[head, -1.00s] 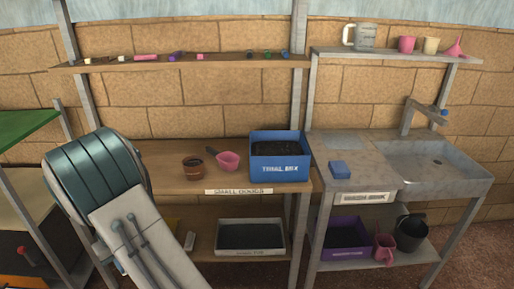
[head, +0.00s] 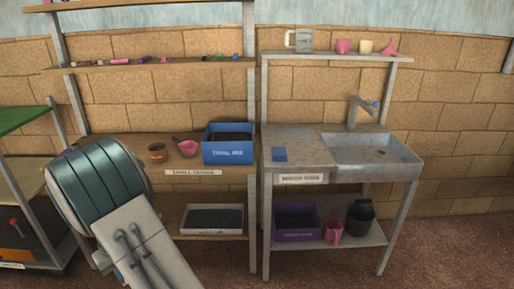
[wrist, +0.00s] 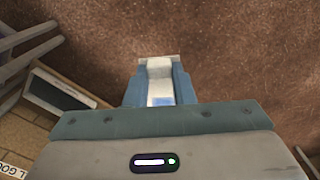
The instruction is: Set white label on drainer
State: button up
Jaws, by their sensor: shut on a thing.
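My gripper (wrist: 157,86) shows in the wrist view, with its two blue fingers shut on a white label (wrist: 159,68). The label has a light blue patch near the palm and sits above bare brown floor. In the head view my arm covers the lower left and my gripper is out of sight. The drainer (head: 302,142) is the flat grey top left of the sink basin, in the head view. My gripper is apart from the drainer.
The sink basin (head: 372,150) and tap (head: 362,105) are right of the drainer. The drainer's right part is clear.

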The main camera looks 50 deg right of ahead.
aim_at(305, 146)
jog(key=z, duration=2)
